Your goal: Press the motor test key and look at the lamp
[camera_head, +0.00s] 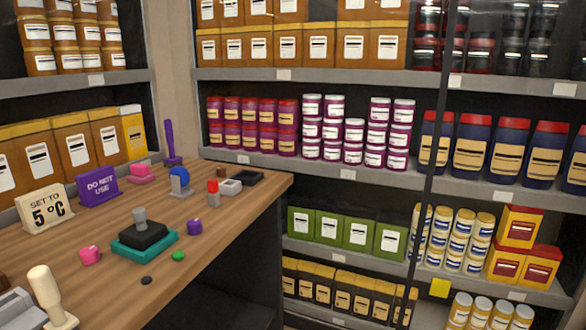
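My gripper is not in view. I cannot tell which thing is the motor test key or the lamp; no such label is readable. On the wooden counter, a black block with a grey knob (139,218) sits on a teal base (160,252). A small green disc (178,256) and a small black disc (146,280) lie in front of it. A grey post with a red top (213,192) stands farther back, beside a light grey box (230,187). A blue dome-shaped piece (180,180) is left of it. A cream-handled piece (45,287) stands at the lower left, partly cut off.
A pink cup (90,256), a purple piece (194,227), a "SET TO 5 °C" sign (47,209) and a purple "DO NOT USE" sign (99,186) stand on the counter (240,225). Its right front is clear. Stocked shelves (320,175) stand behind. A thin dark pole (426,190) is at right.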

